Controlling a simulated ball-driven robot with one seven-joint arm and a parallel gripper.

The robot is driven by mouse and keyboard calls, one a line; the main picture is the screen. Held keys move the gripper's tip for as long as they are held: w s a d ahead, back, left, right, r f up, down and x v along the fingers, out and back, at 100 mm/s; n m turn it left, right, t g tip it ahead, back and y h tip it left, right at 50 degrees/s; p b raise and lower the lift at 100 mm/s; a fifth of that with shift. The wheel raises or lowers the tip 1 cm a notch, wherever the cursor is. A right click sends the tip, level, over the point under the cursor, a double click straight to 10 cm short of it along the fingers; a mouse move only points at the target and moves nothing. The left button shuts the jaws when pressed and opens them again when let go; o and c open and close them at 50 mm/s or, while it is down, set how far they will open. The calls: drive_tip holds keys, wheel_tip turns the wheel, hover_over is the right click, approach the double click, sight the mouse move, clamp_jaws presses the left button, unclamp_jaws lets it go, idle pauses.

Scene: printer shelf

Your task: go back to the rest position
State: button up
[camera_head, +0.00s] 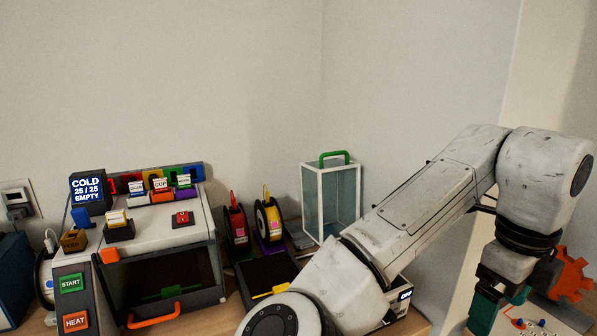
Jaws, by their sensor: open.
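My gripper (502,302) hangs pointing down at the lower right, below the wrist of my white arm. Its fingers look dark green and stand apart. I see nothing held between them, though the lower frame edge cuts off part of the view. Below it is a white surface with small red and blue dots. My arm reaches from the bottom middle up to the right and then bends down.
A printer (150,240) with START (72,283) and HEAT (75,321) buttons stands at the left. Two spools (269,220) and a clear case with a green handle (333,200) stand mid-table. An orange gear (573,276) is right of my gripper. Walls close the back.

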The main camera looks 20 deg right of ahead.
drive_tip(key=d+f+n+t+h, duration=0.1)
drive_tip(key=d+f+n+h, duration=0.5)
drive_tip(key=n, duration=0.3)
wheel_tip(320, 180, down, 8)
drive_tip(key=n+t, duration=0.2)
drive_tip(key=n, duration=0.8)
drive_tip(key=s+a+f+n+g+y, duration=0.1)
drive_tip(key=s+a+f+n+y, duration=0.2)
drive_tip(key=s+a+f+n, duration=0.4)
drive_tip(key=s+a+f+n+g+y, duration=0.1)
drive_tip(key=s+a+f+n+y, duration=0.2)
drive_tip(key=s+a+f+n, duration=0.4)
drive_tip(key=a+f+n, duration=0.1)
drive_tip(key=a+f, duration=0.3)
drive_tip(key=f, duration=0.3)
drive_tip(key=shift+a+f+n, duration=0.15)
drive_tip(key=shift+a+n, duration=0.15)
drive_tip(key=shift+n, duration=0.1)
drive_tip(key=shift+c, duration=0.4)
